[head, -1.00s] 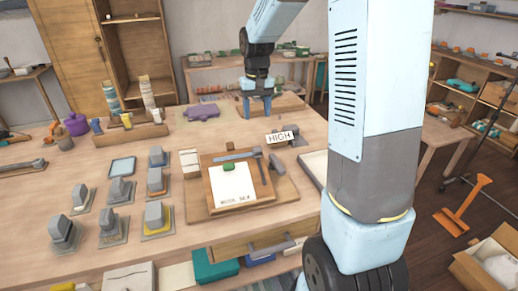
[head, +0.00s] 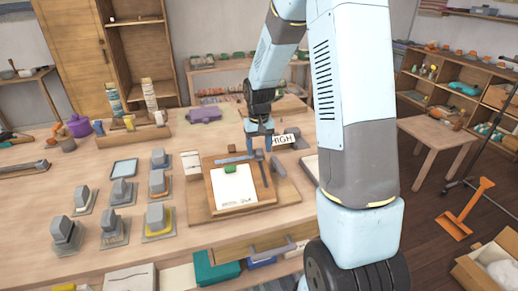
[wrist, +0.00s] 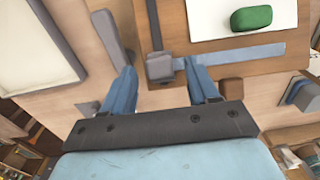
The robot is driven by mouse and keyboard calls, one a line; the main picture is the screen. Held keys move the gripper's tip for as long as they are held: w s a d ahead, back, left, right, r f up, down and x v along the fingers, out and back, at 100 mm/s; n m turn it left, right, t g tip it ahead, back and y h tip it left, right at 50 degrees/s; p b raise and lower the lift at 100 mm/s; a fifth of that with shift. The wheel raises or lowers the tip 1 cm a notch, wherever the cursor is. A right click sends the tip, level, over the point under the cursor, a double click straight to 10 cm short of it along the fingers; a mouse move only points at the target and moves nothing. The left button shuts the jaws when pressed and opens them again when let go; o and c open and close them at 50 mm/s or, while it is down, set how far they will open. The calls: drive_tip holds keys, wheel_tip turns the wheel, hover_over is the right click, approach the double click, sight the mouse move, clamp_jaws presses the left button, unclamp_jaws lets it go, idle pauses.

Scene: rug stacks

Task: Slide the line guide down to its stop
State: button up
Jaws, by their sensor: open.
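The line guide is a flat grey bar (head: 234,160) lying across the top of a wooden board, with a grey block (head: 259,155) at its right end on a dark rail (head: 265,174) running down the board's right side. In the wrist view the block (wrist: 160,68) sits between my fingertips, and the bar (wrist: 245,54) passes under the right finger. My gripper (head: 260,147) is open at the block, with a gap on the left finger's side. I cannot tell the fingertips' exact height. White paper (head: 238,192) with a green block (head: 240,169) lies below the bar.
A grey bar-shaped piece (head: 277,165) lies right of the rail. A "HIGH" label (head: 284,140) stands behind. A small brown block (wrist: 231,87) is near the right finger. Several grey stamp-like blocks (head: 158,184) stand left of the board.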

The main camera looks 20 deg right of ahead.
drive_tip(key=shift+f, duration=0.4)
clamp_jaws()
idle(0.4)
